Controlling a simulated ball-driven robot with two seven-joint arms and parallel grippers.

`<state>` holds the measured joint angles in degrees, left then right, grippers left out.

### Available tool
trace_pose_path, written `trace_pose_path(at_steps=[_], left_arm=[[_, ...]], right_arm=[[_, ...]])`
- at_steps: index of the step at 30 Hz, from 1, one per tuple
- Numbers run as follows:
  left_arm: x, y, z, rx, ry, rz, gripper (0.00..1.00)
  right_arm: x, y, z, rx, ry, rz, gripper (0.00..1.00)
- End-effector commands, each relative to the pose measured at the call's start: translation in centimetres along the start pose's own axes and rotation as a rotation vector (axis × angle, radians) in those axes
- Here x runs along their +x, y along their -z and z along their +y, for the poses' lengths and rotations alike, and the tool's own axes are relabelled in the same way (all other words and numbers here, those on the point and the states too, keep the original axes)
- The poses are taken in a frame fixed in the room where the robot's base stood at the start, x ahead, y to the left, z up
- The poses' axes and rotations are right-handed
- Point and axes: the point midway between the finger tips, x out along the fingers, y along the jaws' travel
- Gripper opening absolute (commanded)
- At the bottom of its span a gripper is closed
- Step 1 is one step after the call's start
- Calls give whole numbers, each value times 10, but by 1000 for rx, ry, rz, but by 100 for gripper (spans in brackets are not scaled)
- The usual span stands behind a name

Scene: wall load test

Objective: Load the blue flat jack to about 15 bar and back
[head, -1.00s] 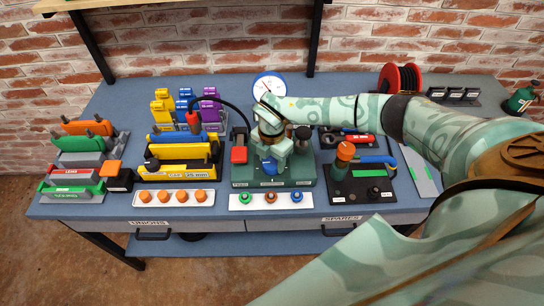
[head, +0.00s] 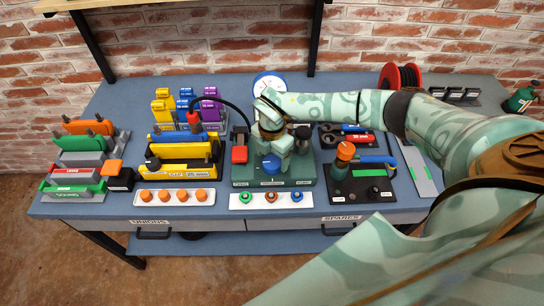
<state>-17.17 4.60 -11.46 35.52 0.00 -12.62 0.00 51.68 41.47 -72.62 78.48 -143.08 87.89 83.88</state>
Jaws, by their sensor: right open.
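A green pump base (head: 308,170) stands mid-bench with a blue knob (head: 271,165) on its front part. My right gripper (head: 272,150) is open, just above and behind the knob; I cannot tell whether it touches it. The round white gauge (head: 270,84) stands behind, partly hidden by my right arm, and its reading is too small to make out. A red lever or block (head: 239,154) is at the base's left. A blue flat piece (head: 166,137), perhaps the blue flat jack, shows behind the yellow gap block (head: 178,168). My left gripper is out of view.
A black hose (head: 238,108) arches from a red fitting (head: 194,118) toward the base. Orange caps (head: 163,196) and coloured unions (head: 271,197) line the front edge. A spares tray (head: 345,191) stands right. Coloured plates (head: 85,128) stand left.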

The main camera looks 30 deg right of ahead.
Motion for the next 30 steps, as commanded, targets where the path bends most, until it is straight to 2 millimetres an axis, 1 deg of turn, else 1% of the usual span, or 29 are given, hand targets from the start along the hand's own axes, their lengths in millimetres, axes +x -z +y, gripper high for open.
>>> trace_pose_path(at_steps=[1, 5, 9, 12, 15, 18, 21, 30], left_arm=[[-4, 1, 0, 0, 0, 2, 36], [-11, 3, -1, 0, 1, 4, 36], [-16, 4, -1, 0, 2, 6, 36], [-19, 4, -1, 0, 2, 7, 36], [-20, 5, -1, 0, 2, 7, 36], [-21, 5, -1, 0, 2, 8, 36], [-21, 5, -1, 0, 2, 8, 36], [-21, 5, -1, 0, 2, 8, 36]], right_arm=[[-13, -1, 1, -1, -4, -1, 73], [-48, -1, 1, -1, -7, -2, 73], [-87, -1, 1, -1, -7, -3, 73], [-111, -1, 1, 0, -7, -2, 73], [-130, -1, 1, 0, -5, -1, 73], [-142, -1, 1, 1, -4, -1, 73], [-148, 0, 0, 0, -3, -1, 73], [-150, 0, 0, 0, -2, 0, 73]])
